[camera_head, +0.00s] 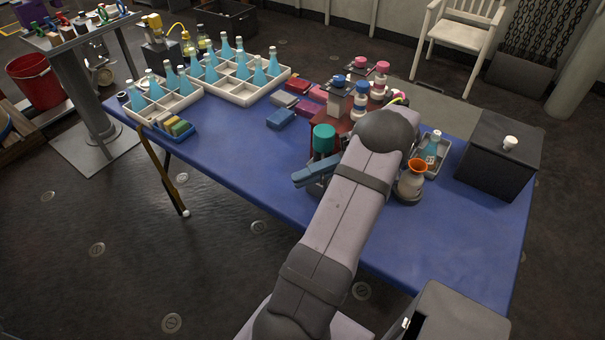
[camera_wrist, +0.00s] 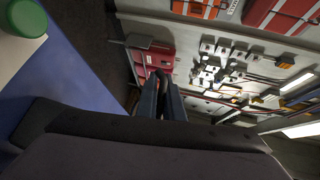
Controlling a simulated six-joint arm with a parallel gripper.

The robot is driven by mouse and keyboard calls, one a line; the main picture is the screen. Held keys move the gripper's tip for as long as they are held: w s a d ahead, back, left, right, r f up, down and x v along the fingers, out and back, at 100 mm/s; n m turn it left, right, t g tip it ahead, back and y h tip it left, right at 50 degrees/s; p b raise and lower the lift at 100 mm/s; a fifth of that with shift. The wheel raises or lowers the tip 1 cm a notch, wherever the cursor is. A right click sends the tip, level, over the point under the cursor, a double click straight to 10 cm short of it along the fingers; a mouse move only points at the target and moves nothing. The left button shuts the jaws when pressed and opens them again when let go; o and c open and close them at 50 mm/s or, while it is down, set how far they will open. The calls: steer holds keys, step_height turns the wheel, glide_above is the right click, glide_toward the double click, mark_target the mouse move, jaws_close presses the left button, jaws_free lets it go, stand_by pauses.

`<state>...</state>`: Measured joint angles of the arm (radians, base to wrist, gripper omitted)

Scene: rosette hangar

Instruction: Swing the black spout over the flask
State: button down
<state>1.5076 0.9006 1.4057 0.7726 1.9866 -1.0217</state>
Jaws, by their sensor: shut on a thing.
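My gripper (camera_wrist: 162,78) shows in the wrist view, its two dark blue fingers close together on a small dark piece, seemingly the black spout; its shape is mostly hidden between the fingertips. In the head view my gripper (camera_head: 303,175) is low beside the green-capped bottle (camera_head: 323,138), partly behind my forearm; the spout cannot be made out there. A flask of blue liquid (camera_head: 431,148) stands in a small grey tray right of my wrist. I cannot tell whether this is the task's flask, since several similar flasks (camera_head: 260,75) stand in white divided trays.
The green cap (camera_wrist: 27,17) is close at the upper left of the wrist view. A bottle with an orange funnel (camera_head: 411,183) and a dark box (camera_head: 500,155) stand right of my arm. Pink- and blue-capped bottles (camera_head: 360,98) stand behind it. The blue table's (camera_head: 235,145) left middle is clear.

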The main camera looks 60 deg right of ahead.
stand_by(0.4)
steer(key=c, duration=1.9)
jaws_free()
steer(key=shift+r, duration=0.1)
